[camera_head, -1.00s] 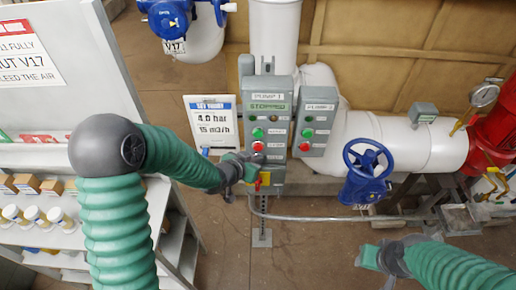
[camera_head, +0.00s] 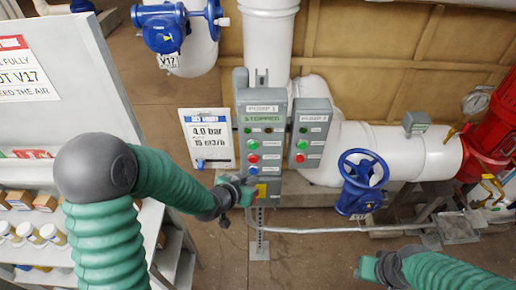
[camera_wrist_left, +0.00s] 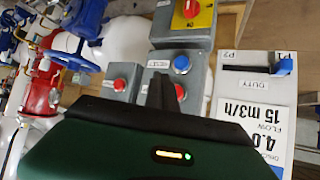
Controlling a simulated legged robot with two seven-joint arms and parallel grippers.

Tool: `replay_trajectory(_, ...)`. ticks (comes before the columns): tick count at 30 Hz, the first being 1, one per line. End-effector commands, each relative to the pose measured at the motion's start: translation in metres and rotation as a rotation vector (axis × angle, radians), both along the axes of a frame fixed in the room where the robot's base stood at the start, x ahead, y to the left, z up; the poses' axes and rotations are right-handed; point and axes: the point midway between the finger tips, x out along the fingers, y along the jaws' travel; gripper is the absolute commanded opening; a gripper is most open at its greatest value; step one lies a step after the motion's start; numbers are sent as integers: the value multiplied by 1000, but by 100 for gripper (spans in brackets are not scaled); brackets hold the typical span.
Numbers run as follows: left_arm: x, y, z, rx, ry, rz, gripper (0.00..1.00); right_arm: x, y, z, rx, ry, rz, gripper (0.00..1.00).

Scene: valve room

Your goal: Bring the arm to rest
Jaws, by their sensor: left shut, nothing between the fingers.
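My left gripper (camera_head: 243,190) is shut and empty. It is at the lower left of the grey PUMP 1 panel (camera_head: 262,97), whose display reads STOPPED; I cannot tell whether it touches the panel. In the left wrist view the dark closed fingers (camera_wrist_left: 162,92) point toward the panel, near a blue RESET button (camera_wrist_left: 181,64) and a red button (camera_wrist_left: 178,91). My right gripper (camera_head: 370,268) is at the lower right, over the floor, apart from the pipes; its fingers are too unclear to tell.
A second pump panel (camera_head: 311,132) stands to the right. A blue handwheel (camera_head: 362,169) sits on the white pipe (camera_head: 393,147). A sign (camera_head: 207,138) reads 4.0 bar. A white shelf (camera_head: 75,75) with jars stands at the left. Bare floor (camera_head: 225,255) lies below the panels.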

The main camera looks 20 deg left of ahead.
Motion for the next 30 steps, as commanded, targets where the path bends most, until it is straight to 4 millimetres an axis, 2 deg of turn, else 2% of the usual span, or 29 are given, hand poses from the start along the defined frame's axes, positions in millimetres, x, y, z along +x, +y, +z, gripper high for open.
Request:
replay_trajectory(4,-1,0,-2,4,6,1,0,0,0,-2,0,0,0,36)
replay_trajectory(7,-20,6,-26,48,95,15,0,0,0,-20,0,0,0,36)
replay_trajectory(8,-32,9,-36,69,145,27,0,0,0,-29,0,0,0,36)
replay_trajectory(11,-86,25,-69,129,347,95,0,0,0,-60,0,0,0,36)
replay_trajectory(12,-111,29,-77,138,428,128,0,0,0,-70,0,1,0,36)
replay_trajectory(15,-164,33,-89,126,593,197,0,0,0,-88,0,1,0,36)
replay_trajectory(18,-195,32,-90,106,687,230,0,0,0,-92,0,0,0,36)
replay_trajectory(21,-203,32,-88,100,716,238,0,0,0,-90,0,0,0,36)
replay_trajectory(30,-202,32,-87,102,713,237,0,0,0,-88,0,0,0,36)
